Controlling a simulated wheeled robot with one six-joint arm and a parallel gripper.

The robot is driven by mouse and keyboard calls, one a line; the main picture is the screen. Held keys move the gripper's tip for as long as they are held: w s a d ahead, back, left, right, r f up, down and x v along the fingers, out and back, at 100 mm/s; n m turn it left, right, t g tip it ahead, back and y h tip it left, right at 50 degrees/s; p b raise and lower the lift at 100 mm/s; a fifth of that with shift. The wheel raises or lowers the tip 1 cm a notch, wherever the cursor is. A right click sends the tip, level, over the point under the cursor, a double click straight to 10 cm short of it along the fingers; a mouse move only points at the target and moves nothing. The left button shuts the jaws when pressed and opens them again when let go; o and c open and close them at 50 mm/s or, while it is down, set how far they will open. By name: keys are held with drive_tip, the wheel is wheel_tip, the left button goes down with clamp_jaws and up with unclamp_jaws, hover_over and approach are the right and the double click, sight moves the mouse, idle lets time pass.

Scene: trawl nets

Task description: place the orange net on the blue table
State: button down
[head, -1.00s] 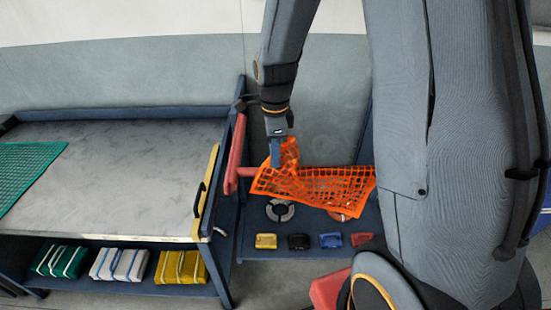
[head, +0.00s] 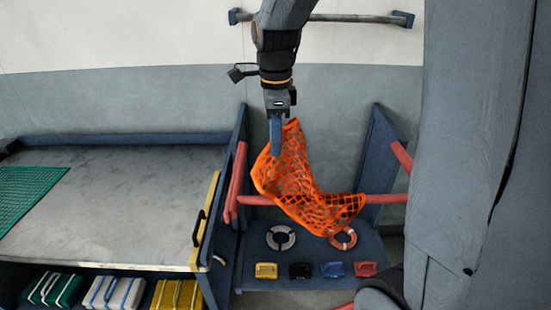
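The orange net (head: 300,185) hangs from my gripper (head: 275,140) in the head view. My gripper is shut on the net's upper left part, and the rest droops down to the right. The net hangs in front of a red horizontal bar and above a low blue shelf. The blue table (head: 120,255) stands to the left, with a grey worn top and a blue frame. My gripper is to the right of the table's right edge. A green net (head: 25,193) lies flat on the table's left part.
The table's middle and right top are bare. A yellow level (head: 205,222) and a blue post with red padding (head: 234,180) stand along its right edge. The low shelf (head: 300,245) holds rings and several small coloured blocks. Folded bundles (head: 112,293) lie under the table.

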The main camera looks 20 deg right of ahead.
wheel_tip(320, 180, up, 4)
drive_tip(key=shift+r, duration=0.1)
